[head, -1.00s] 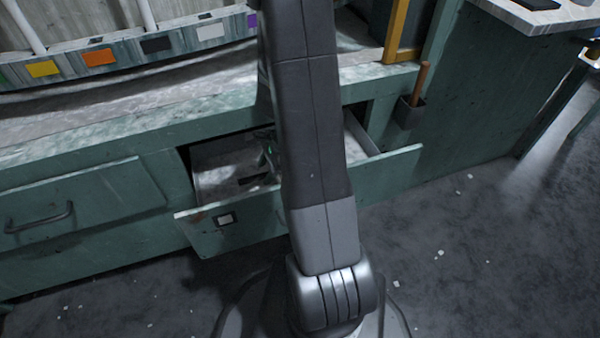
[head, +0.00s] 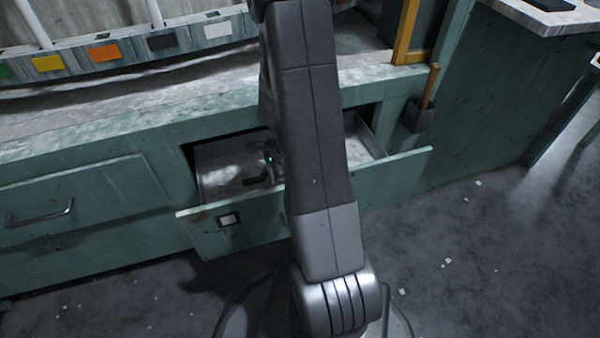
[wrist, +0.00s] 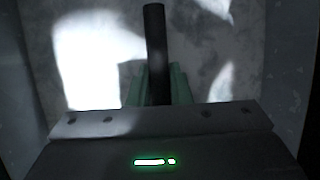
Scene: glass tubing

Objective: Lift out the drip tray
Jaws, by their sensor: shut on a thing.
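An open green drawer (head: 235,222) below the bench has a grey, mottled surface (head: 222,168) inside. I take this for the drip tray, but cannot tell it from the drawer floor. My gripper (head: 268,172) is down in the drawer, partly hidden behind my arm. A dark bar (head: 257,182) shows beside it there. In the wrist view my gripper (wrist: 160,84) has its green fingers shut around the dark bar (wrist: 155,40), which looks like a handle. The bar stands out above the mottled grey surface (wrist: 185,45). How the bar joins that surface is hidden.
A closed drawer (head: 85,195) is at the left. The bench top (head: 130,115) overhangs the open drawer. A small holder (head: 418,115) with a wooden handle hangs on the cabinet at the right.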

